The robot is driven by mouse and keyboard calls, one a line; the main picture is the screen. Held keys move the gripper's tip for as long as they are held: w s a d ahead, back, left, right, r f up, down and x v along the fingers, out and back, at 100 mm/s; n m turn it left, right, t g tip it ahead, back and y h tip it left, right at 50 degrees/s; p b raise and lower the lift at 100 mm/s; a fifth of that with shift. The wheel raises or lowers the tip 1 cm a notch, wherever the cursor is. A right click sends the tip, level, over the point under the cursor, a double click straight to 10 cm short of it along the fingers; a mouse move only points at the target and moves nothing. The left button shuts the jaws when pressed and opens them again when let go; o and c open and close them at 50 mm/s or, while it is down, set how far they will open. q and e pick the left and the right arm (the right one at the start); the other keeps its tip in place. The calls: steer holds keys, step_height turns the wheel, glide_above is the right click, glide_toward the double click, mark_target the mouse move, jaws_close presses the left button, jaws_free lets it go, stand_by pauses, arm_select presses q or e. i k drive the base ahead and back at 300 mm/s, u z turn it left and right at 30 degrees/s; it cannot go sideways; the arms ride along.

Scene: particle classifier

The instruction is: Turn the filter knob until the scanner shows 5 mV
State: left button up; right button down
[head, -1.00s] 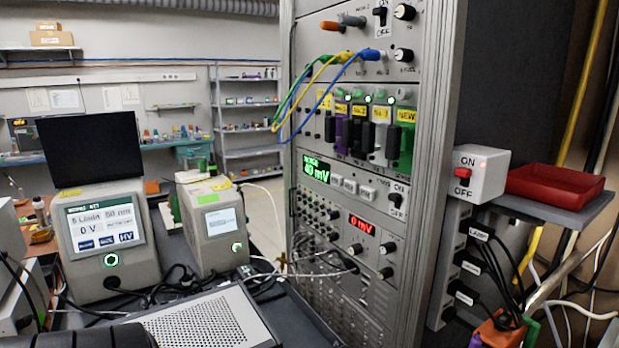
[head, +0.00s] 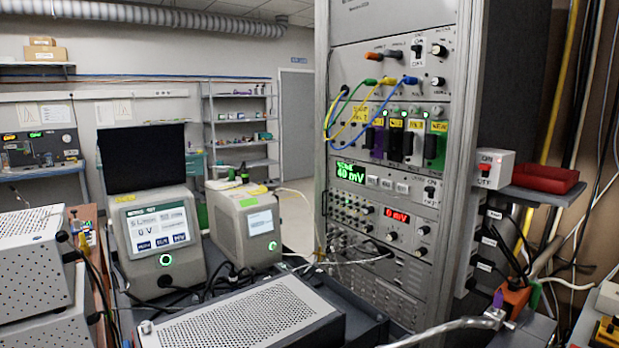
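An instrument rack (head: 448,180) stands right of centre. A green display (head: 350,173) on it reads 40 mV; its small upper line is too blurred to read for sure. Below it a red display (head: 397,216) reads 0 mV. Small black knobs sit around the red display, one at its lower left (head: 392,236) and one at its right (head: 423,231). More black knobs (head: 439,50) are at the top right of the rack. I cannot read which knob is the filter. Neither of my grippers is in view.
A monitor-like unit (head: 158,272) showing 0 V and a smaller grey box (head: 243,250) stand left of the rack. A perforated metal case (head: 250,318) lies in front. Blue, yellow and green cables cross the upper rack. An ON/OFF switch box (head: 493,157) and red tray (head: 545,177) are at right.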

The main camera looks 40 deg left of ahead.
mark_target(438, 50)
steer(key=u, duration=1.1)
steer(key=i, duration=0.5)
steer(key=k, duration=0.5)
steer(key=z, duration=1.65)
steer(key=i, duration=2.2)
steer(key=u, duration=3.15)
